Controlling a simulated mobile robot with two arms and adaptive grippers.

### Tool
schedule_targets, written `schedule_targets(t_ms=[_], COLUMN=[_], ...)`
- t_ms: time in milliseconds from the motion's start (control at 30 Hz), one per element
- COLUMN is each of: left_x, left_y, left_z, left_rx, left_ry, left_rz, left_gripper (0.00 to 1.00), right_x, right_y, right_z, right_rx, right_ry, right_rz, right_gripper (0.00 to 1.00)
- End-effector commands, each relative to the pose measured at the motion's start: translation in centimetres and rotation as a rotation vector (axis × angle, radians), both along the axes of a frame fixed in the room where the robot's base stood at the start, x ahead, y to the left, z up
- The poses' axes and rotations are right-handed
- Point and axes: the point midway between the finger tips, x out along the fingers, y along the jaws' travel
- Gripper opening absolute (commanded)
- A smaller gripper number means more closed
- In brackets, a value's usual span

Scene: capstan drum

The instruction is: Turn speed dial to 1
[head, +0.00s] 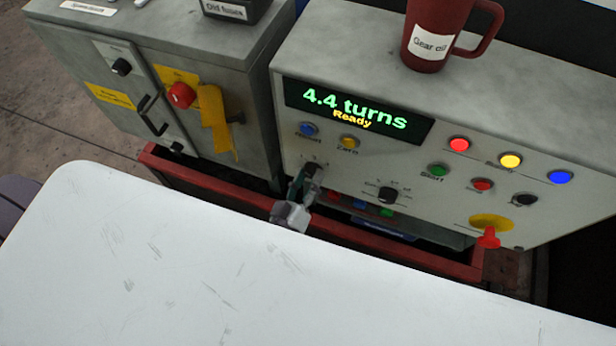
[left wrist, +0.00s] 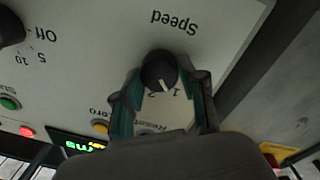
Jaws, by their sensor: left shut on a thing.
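The speed dial (left wrist: 159,69) is a round black knob with a white pointer line, on the grey control panel. In the left wrist view the panel appears upside down, with "Speed" printed above the dial and the numbers 2 and 1 below it. The pointer line points down and slightly right, roughly between 2 and 1. My left gripper (left wrist: 162,84) has a finger on each side of the dial and is shut on it. In the head view the gripper (head: 306,183) reaches the panel's lower left, partly covering the dial (head: 313,170). My right gripper is not in view.
The display (head: 358,110) reads "4.4 turns" and "Ready". Blue (head: 308,129) and yellow (head: 349,142) buttons sit above the dial, another black knob (head: 388,195) to its right. A red mug (head: 433,40) stands on the panel housing. A white table (head: 180,260) lies in front.

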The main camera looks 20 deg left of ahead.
Motion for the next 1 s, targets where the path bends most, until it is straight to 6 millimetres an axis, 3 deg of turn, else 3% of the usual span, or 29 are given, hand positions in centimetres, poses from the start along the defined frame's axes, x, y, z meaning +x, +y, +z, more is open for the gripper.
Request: schedule_targets(t_ms=[533, 567, 700, 1000], left_x=[-0.02, -0.02, -0.02, -0.1], left_y=[0.02, 0.02, 0.02, 0.01], left_z=[-0.03, -0.03, -0.03, -0.03], left_rx=[-0.029, -0.029, -0.028, -0.026], left_ry=[0.002, 0.002, 0.002, 0.002], left_rz=[0.0, 0.0, 0.0, 0.0], left_gripper=[0.06, 0.45, 0.67, 0.67], right_x=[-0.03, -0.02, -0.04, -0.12], right_y=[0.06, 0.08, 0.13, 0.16], right_z=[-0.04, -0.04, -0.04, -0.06], right_rx=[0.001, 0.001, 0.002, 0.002], right_ry=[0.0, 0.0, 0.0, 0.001], right_rz=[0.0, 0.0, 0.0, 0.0], right_gripper=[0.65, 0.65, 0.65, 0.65])
